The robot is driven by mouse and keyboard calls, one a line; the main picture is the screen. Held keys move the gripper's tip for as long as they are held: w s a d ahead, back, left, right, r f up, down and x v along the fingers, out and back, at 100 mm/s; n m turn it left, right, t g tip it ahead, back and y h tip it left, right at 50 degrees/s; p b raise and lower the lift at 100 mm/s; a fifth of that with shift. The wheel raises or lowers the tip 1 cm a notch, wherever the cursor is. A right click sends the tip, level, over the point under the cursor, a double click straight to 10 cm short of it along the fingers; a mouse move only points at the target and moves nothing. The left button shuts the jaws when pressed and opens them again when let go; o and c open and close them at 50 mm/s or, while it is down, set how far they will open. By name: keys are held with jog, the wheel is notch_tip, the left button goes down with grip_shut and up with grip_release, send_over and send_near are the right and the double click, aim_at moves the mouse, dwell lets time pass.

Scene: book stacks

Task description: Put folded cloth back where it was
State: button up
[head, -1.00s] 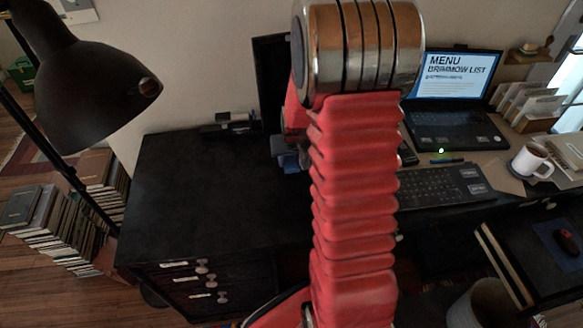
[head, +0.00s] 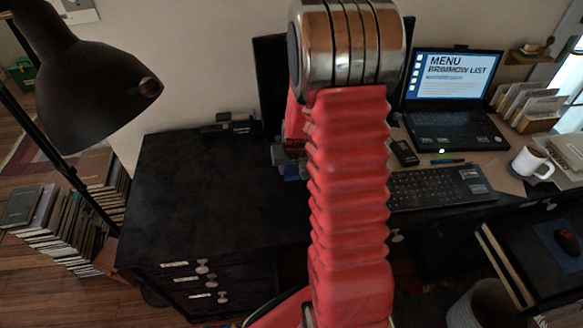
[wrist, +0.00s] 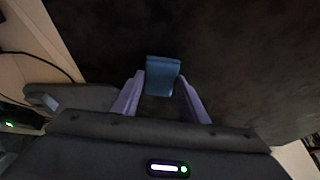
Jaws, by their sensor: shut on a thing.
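The folded cloth (wrist: 162,75) is a small blue block in the wrist view. It sits between the two purple fingers of my gripper (wrist: 161,95), which is shut on it. Dark desk surface fills the view beyond the cloth. I cannot tell how far the cloth is above that surface. In the head view my red arm hides most of the gripper, and only a bit of it shows left of the arm, over the desk.
The black desk (head: 205,190) has a wide bare left part. To the right are a keyboard (head: 430,187), a laptop (head: 452,95) and a white mug (head: 530,162). A dark lamp (head: 95,95) stands at left. Book stacks (head: 50,225) are on the floor.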

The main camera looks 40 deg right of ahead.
jog(key=o, duration=1)
jog(key=shift+c, duration=0.2)
jog(key=shift+r, duration=0.1)
jog(key=v, duration=1.2)
